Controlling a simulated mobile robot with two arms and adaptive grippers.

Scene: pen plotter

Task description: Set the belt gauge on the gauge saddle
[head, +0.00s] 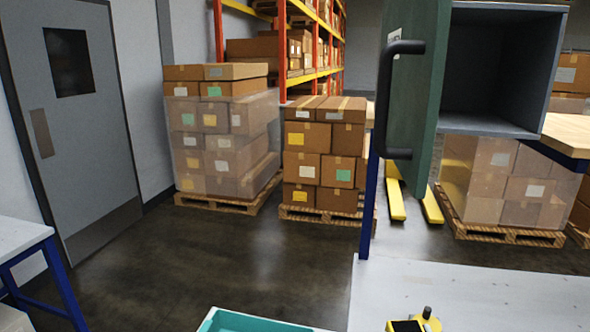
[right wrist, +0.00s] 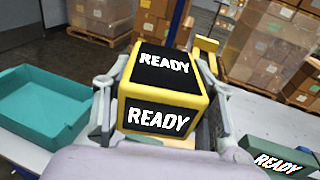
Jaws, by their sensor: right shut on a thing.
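The belt gauge, as I take it, is a yellow block (right wrist: 165,85) with black panels reading READY, in the middle of the right wrist view. My right gripper (right wrist: 163,72) is shut on it, with one finger on each side. A yellow and black piece with a dark knob (head: 415,325) shows at the bottom edge of the head view, cut off, and looks like the same gauge. I cannot make out the gauge saddle in either view. My left gripper is not in view.
A teal tray (right wrist: 40,105) lies left of the gauge, its rim also at the head view's bottom (head: 215,318). A green block reading READY (right wrist: 280,158) is at lower right. A pale worktop (head: 470,290) has bare room. An open green cabinet door (head: 412,95) hangs above.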

